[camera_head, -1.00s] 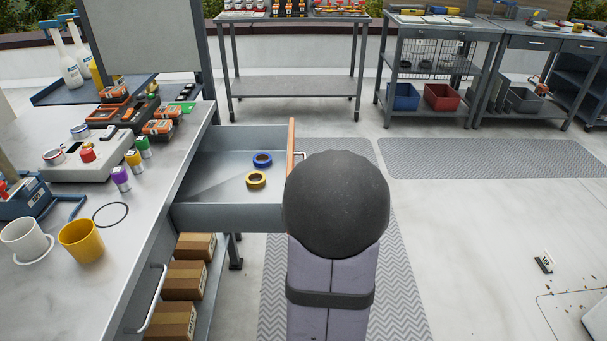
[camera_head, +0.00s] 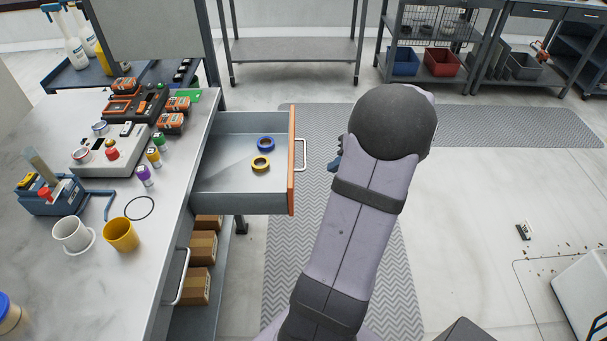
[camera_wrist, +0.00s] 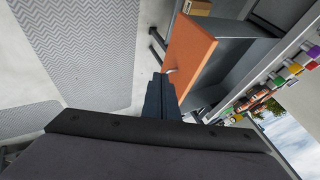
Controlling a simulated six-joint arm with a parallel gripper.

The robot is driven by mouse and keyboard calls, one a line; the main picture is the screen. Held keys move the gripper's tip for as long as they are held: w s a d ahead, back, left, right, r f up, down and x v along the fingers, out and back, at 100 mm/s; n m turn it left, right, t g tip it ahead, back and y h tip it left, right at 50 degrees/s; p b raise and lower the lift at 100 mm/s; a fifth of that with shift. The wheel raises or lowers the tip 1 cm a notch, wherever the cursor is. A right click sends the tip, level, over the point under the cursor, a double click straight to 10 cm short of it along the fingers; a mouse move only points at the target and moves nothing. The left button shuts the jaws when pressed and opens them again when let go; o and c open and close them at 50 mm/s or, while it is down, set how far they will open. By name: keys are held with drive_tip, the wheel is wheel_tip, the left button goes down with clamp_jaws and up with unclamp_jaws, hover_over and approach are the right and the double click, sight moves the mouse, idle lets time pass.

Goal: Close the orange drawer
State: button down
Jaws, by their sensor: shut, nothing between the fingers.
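The orange-fronted drawer (camera_head: 291,162) stands pulled out to the right from the workbench in the head view. Its open inside holds a blue tape roll (camera_head: 266,144) and a yellow tape roll (camera_head: 261,164). A pale bar handle (camera_head: 303,155) is on its front. The orange front (camera_wrist: 190,57) also shows in the wrist view. My gripper (camera_wrist: 161,80) is shut and empty there, its tip close to the lower left part of the orange front; I cannot tell if they touch. In the head view my arm hides most of the gripper, right of the drawer.
The workbench top (camera_head: 160,205) carries a white mug (camera_head: 72,234), a yellow mug (camera_head: 121,235) and several tools. A second handle (camera_head: 181,277) and cardboard boxes (camera_head: 202,248) are below. Patterned floor mat (camera_head: 300,240) and open floor lie to the right.

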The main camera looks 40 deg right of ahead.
drive_tip(key=shift+a+n, duration=0.1)
drive_tip(key=shift+n, duration=0.7)
drive_tip(key=shift+w+f, duration=0.1)
drive_tip(key=shift+f, duration=0.05)
drive_tip(key=w+a+f+p, duration=0.2)
drive_tip(key=w+a+f, duration=0.1)
drive_tip(key=w+f, duration=0.4)
drive_tip(key=shift+w+a+f+p, duration=0.25)
drive_tip(key=shift+w+f+p, duration=0.15)
drive_tip(key=shift+w, duration=0.4)
drive_tip(key=w+a+b, duration=0.7)
drive_tip(key=w+a, duration=1)
drive_tip(key=shift+w+a, duration=0.3)
drive_tip(key=shift+w, duration=0.05)
